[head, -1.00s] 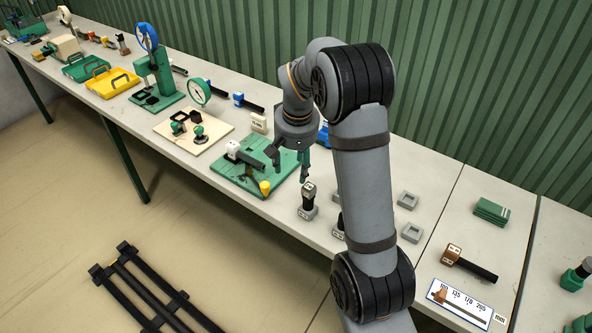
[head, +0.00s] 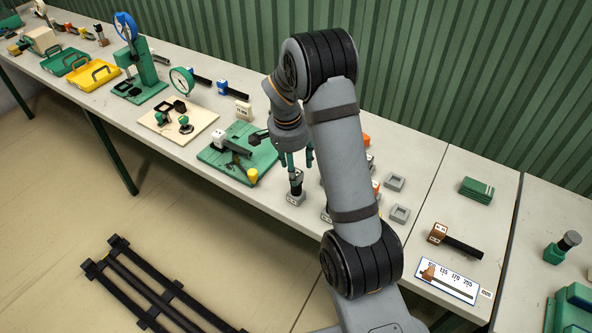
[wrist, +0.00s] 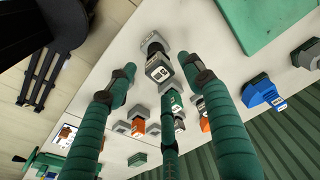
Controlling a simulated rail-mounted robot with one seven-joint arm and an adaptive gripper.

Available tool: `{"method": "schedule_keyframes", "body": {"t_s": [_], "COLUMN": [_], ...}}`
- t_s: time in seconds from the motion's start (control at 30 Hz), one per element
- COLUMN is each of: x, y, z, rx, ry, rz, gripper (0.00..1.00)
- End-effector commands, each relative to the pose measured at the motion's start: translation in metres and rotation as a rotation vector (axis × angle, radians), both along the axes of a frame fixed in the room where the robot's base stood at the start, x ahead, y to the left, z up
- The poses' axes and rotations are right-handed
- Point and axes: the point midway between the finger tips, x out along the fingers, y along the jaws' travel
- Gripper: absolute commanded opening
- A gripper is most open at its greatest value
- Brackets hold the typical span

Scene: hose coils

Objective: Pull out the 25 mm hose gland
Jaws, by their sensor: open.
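A black gland with a white-marked top (head: 296,186) stands upright in a light grey square base on the bench. In the wrist view the black gland (wrist: 159,66) shows between my fingertips, with its grey base behind it; I cannot read its size mark. My gripper (head: 298,160) has green fingers and is open and empty, pointing down just above this gland. In the wrist view its spread fingers (wrist: 158,82) stand around the gland's top with gaps on the sides. Whether any finger touches it I cannot tell.
A green board (head: 215,160) with a black tool and yellow cup lies just left. More grey bases (head: 400,214) and an orange-topped gland (wrist: 138,125) stand close on the right, partly behind my arm. A blue piece (wrist: 262,92) is nearby.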

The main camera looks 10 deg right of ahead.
Motion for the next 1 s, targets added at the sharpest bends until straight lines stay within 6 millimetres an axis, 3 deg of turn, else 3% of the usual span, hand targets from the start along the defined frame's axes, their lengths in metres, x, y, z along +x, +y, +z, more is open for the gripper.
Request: {"method": "schedule_keyframes", "body": {"t_s": [0.3,0.63,1.0], "x": [0.003,0.004,0.004], "y": [-0.004,-0.004,-0.004], "z": [-0.034,-0.038,-0.038], "rx": [0.000,0.001,0.001], "ry": [0.002,-0.001,-0.001], "rz": [0.001,0.001,0.001], "gripper": [0.52,0.52,0.30]}}
